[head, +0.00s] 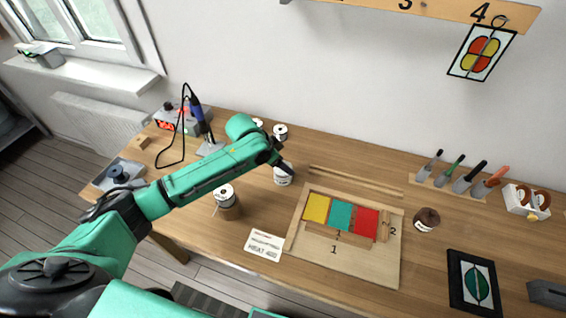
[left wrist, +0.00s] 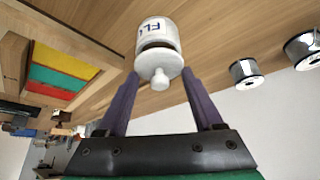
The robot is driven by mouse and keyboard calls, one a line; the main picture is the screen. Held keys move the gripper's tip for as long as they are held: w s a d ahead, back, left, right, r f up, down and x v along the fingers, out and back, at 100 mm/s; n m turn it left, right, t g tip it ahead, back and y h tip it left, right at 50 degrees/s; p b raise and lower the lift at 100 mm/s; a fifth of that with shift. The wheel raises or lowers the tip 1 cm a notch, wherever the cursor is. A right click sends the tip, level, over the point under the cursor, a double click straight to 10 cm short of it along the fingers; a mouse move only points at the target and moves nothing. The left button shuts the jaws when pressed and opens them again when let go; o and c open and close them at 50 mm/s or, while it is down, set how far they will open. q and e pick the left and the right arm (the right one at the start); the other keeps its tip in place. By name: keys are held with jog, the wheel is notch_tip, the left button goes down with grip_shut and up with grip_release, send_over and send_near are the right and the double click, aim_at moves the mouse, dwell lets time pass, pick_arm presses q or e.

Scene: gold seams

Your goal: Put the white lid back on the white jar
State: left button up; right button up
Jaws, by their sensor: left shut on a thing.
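The white jar (head: 283,178) stands on the wooden table behind the left edge of the wooden board. The left wrist view shows the jar (left wrist: 157,29) with blue lettering on its side. The white lid (left wrist: 153,61), with a round knob, is between the fingers of my left gripper (left wrist: 162,74). The lid is at the jar's mouth, and a dark band shows between them. I cannot tell whether they touch. In the head view my left gripper (head: 284,168) is at the jar's top and hides the lid. My right gripper is not in view.
The wooden board (head: 364,262) with yellow, teal and red glass pieces lies right of the jar. A white-topped spool (head: 225,193) stands front left, and another spool (head: 281,132) behind. A white card (head: 264,244) lies in front. A soldering iron stand (head: 209,147) is back left.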

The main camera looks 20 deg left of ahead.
pick_arm(q)
jog(key=shift+f, duration=0.6)
dwell(0.3)
jog(key=shift+p, duration=0.3)
jog(key=shift+s+f, duration=0.1)
jog(key=shift+f, duration=0.1)
dwell(0.4)
jog(key=o, duration=1.4)
jog(key=shift+c, duration=0.2)
notch_tip(320, 180, up, 7)
jog(key=p, duration=0.8)
jog(key=shift+r, duration=0.1)
